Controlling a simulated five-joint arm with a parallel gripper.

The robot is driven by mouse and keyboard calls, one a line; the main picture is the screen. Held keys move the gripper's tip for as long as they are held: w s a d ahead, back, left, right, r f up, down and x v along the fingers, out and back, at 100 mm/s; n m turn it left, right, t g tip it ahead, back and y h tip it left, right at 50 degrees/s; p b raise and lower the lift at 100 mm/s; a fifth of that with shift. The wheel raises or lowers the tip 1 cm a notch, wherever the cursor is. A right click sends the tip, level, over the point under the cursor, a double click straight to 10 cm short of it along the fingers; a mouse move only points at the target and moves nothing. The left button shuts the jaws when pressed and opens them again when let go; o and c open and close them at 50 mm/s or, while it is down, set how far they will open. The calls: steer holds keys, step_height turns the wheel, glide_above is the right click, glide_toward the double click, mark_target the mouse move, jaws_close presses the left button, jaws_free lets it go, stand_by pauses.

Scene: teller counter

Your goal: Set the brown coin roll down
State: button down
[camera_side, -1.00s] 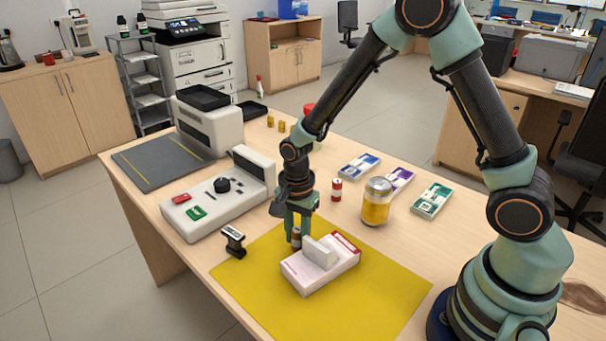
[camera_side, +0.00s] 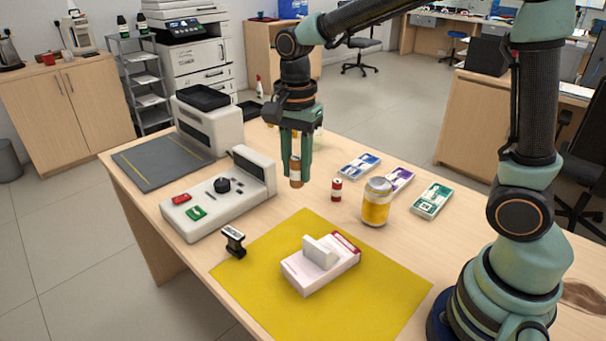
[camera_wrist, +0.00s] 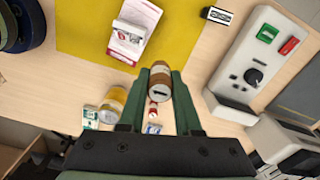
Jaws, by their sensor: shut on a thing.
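The brown coin roll (camera_side: 296,172) is held upright between the fingers of my gripper (camera_side: 296,160), in the air above the table. In the wrist view the brown coin roll (camera_wrist: 161,84) sits between the two green fingertips of my gripper (camera_wrist: 160,82). Both fingers close on its sides. Its lower end is clear of the table in the side view. The yellow mat (camera_side: 250,277) lies nearer the camera, and the roll is beyond its far edge.
A red coin roll (camera_side: 337,190) and a yellow jar (camera_side: 376,203) stand to the right. A white-and-pink box (camera_side: 310,275) with a white block (camera_side: 320,251) lies on the mat. A grey-white machine (camera_side: 215,205) and a black stamp (camera_side: 234,241) are left. Banded note bundles (camera_side: 360,166) lie behind.

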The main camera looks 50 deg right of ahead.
steer(key=shift+r, duration=0.95)
steer(key=shift+d+r, duration=0.15)
steer(key=shift+s+d+n, duration=0.15)
steer(key=shift+s+n, duration=0.05)
steer(key=shift+n, duration=0.4)
steer(key=s+d+f+n, duration=0.3)
steer(key=s+d+n, duration=0.1)
steer(key=n, duration=0.9)
steer(key=shift+s+d+n, duration=0.15)
steer(key=shift+d+n, duration=0.25)
steer(key=shift+d, duration=0.2)
steer(key=w+a+r+n, duration=0.3)
steer(key=w+a, duration=0.2)
steer(key=a, duration=0.4)
step_height(320, 180, down, 20)
steer(key=shift+s+d+r, duration=0.1)
steer(key=shift+s+r, duration=0.05)
steer(key=shift+r, duration=0.05)
